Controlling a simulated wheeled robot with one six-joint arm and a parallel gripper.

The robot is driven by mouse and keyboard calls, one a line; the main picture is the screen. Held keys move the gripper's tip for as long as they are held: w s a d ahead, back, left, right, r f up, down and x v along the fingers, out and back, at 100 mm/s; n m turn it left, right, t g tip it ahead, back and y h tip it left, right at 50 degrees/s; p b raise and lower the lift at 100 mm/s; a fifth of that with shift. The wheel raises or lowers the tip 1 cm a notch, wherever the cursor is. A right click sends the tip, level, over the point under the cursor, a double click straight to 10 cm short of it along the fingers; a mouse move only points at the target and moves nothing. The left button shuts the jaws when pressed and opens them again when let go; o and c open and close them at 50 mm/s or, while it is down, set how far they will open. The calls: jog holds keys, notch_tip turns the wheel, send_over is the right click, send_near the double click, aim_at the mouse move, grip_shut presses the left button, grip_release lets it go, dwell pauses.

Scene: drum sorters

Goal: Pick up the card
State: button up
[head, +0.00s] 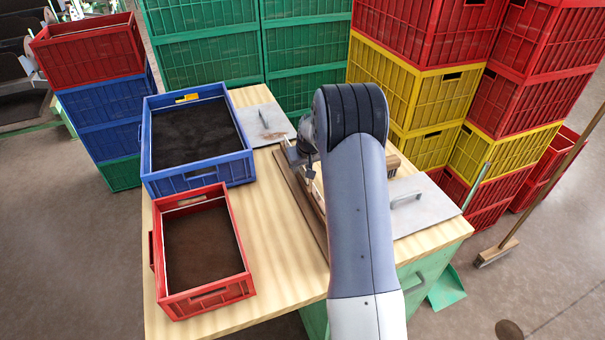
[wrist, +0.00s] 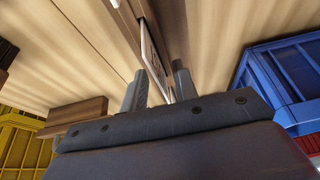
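The card (wrist: 152,52) shows in the wrist view as a thin, pale upright edge with a dark printed face, standing along a wooden strip (wrist: 118,22). My gripper (wrist: 160,82) is open, with one finger on each side of the card's near end. The fingers look apart from each other, and I cannot tell if either touches the card. In the head view my gripper (head: 311,174) is low over the wooden holder (head: 298,205) on the table, and my arm hides most of that spot.
A blue crate (head: 200,178) and a red crate (head: 203,302) with dark insides stand on the table's left. Metal plates lie at the back (head: 262,122) and right (head: 425,205). A wooden block (wrist: 75,116) lies nearby.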

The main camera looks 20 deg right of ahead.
grip_shut()
dwell(0.3)
